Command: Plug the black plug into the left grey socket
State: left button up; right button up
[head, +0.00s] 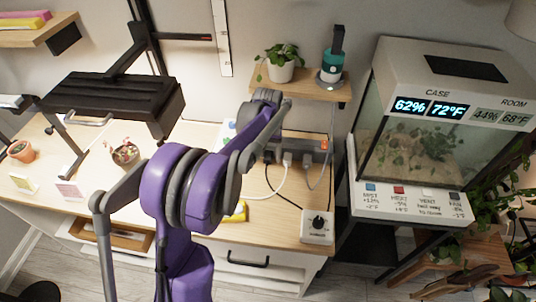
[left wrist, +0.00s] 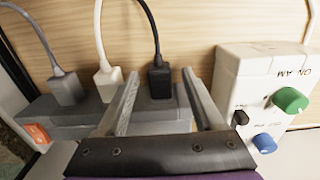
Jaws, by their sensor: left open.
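The black plug (left wrist: 160,80) stands upright at the right end of the grey socket strip (left wrist: 60,122) in the left wrist view, its black cord rising from the top. In the head view it is the leftmost plug (head: 269,156). It looks set in the left socket; I cannot tell how deep. A white plug (left wrist: 108,83) and a grey plug (left wrist: 68,89) stand in the strip beside it. My left gripper (left wrist: 160,74) is open, its fingers on either side of the black plug with gaps visible. My right gripper is not in view.
A white box with green and blue knobs (left wrist: 268,75) is close to the right finger in the left wrist view. The strip's orange switch (left wrist: 38,133) is at its other end. A white dial box (head: 318,226) and terrarium (head: 420,140) stand right in the head view.

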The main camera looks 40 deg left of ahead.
pick_arm(q)
notch_tip(320, 180, up, 11)
jog(key=s+d+r+m+t+p, duration=0.2)
jog(key=s+d+m+p, duration=0.1)
jog(key=s+d, duration=0.65)
jog(key=s+d+f+m+t+p, duration=0.1)
jog(key=s+d+f+m+t, duration=0.1)
jog(key=s+d+f, duration=0.3)
jog(key=s+d+t, duration=0.1)
jog(key=s+d, duration=0.3)
jog(key=s, duration=0.2)
jog(key=shift+d+f+m, duration=0.2)
jog(key=shift+d+m, duration=0.15)
jog(key=shift+m, duration=0.05)
